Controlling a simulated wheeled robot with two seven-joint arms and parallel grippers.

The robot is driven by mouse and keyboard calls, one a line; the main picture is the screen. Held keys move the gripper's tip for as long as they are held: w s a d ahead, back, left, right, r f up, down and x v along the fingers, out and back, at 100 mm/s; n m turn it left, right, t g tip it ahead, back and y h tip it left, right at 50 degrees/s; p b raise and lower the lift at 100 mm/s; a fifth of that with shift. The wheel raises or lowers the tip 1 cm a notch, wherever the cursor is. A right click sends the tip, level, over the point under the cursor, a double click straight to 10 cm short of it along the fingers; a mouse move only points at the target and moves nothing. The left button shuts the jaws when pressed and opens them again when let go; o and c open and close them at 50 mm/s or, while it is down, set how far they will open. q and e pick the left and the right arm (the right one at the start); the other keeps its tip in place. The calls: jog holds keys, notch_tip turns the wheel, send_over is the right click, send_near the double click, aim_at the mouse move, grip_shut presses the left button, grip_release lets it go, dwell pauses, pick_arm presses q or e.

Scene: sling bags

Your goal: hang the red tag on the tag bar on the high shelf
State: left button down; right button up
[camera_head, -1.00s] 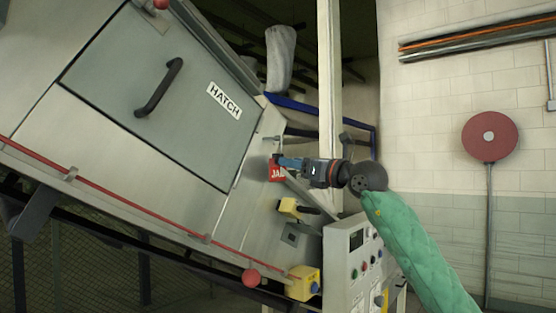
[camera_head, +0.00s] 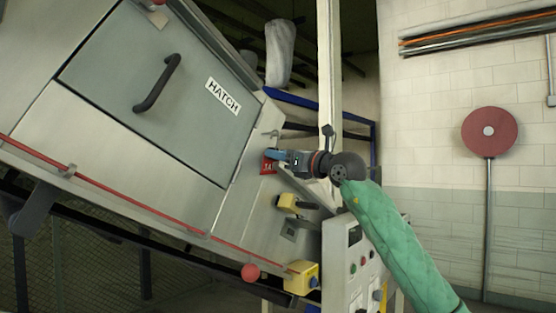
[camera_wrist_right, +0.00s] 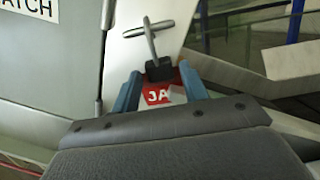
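The red tag (camera_head: 267,167), with white letters, hangs at my right gripper's fingertips in front of the sloped metal panel. In the right wrist view, the tag (camera_wrist_right: 158,94) shows "JA" between the blue fingers, below a dark block. My right gripper (camera_head: 272,155) appears shut on the tag's dark upper part. A T-shaped metal bar (camera_head: 270,134), which looks like the tag bar, sticks out just above the gripper. It also shows in the right wrist view (camera_wrist_right: 148,29), just beyond the dark block; whether they touch is unclear. My left gripper is not in view.
A grey hatch (camera_head: 165,90) with a black handle is to the left. Yellow boxes (camera_head: 301,277) and a control panel (camera_head: 352,265) sit below the gripper. A red cable (camera_head: 110,199) runs along the lower edge. A pale post (camera_head: 330,70) stands behind.

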grip_shut()
jog(key=shift+r, duration=0.1)
jog(key=shift+d+r+p, duration=0.15)
jog(key=shift+r+p, duration=0.2)
jog(key=shift+r, duration=1.05)
jog(key=shift+s, duration=0.1)
jog(key=shift+s+f+b, duration=0.15)
jog(key=shift+s+b, duration=0.05)
jog(key=shift+b, duration=0.2)
jog(key=shift+s, duration=0.1)
